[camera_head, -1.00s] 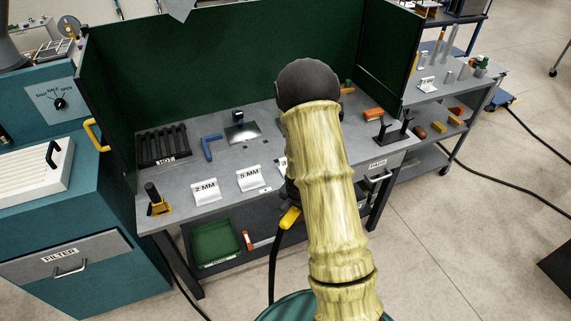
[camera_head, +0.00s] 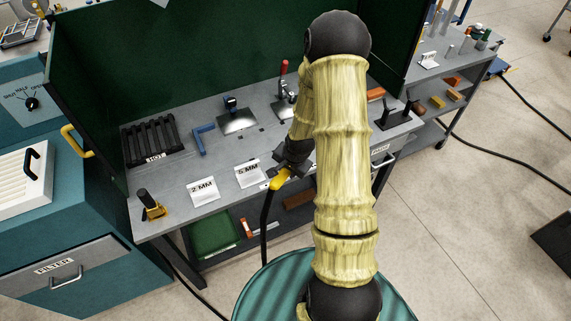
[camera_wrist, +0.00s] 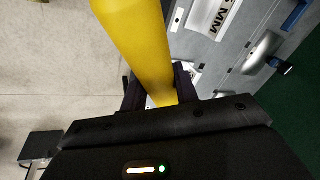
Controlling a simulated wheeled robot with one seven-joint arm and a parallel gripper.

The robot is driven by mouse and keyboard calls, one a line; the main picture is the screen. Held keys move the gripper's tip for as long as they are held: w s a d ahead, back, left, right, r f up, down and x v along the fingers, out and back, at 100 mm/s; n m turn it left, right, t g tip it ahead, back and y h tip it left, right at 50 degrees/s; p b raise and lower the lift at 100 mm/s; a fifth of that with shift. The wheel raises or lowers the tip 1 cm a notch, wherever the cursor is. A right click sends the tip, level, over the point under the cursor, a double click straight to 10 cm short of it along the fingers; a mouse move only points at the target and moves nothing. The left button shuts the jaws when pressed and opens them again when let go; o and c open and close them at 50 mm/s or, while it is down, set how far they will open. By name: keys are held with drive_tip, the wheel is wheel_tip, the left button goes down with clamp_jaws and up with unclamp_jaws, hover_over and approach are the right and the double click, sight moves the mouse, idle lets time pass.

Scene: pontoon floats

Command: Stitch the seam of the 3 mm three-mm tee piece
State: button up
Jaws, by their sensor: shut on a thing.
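My gripper (camera_head: 291,160) is shut on a yellow torch-like tool (camera_head: 279,180) with a black cable, held at the front edge of the bench. In the wrist view the yellow tool (camera_wrist: 140,40) runs up between the dark fingers; its tip is hidden. On the bench lie a shiny plate with a blue-topped clamp (camera_head: 237,119) and, right of it, another metal plate with a red-handled clamp (camera_head: 284,100), partly behind my arm. I cannot tell which is the 3 mm tee piece; no seam is readable.
The grey bench (camera_head: 185,172) has a green screen behind. White signs read 2 MM (camera_head: 203,191) and 5 MM (camera_head: 248,174). A black rack marked HOT (camera_head: 153,144), a blue square (camera_head: 200,141) and a black-and-yellow holder (camera_head: 151,205) stand left. A black stand (camera_head: 393,114) stands right.

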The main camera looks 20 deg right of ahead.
drive_tip(key=shift+s+d+r, duration=0.15)
drive_tip(key=shift+s+d, duration=0.05)
drive_tip(key=shift+s, duration=0.25)
drive_tip(key=shift+w+a+f+b, duration=0.15)
drive_tip(key=shift+w+f+b, duration=0.7)
drive_tip(key=shift+w+f, duration=0.25)
drive_tip(key=shift+w+f+b, duration=0.7)
drive_tip(key=shift+w+f, duration=0.3)
drive_tip(key=shift+w, duration=0.15)
drive_tip(key=shift+w+f+b, duration=0.2)
drive_tip(key=shift+w+b, duration=0.05)
drive_tip(key=shift+b, duration=0.05)
idle(0.5)
drive_tip(key=shift+w+d, duration=0.15)
drive_tip(key=shift+d, duration=1.35)
idle(3.0)
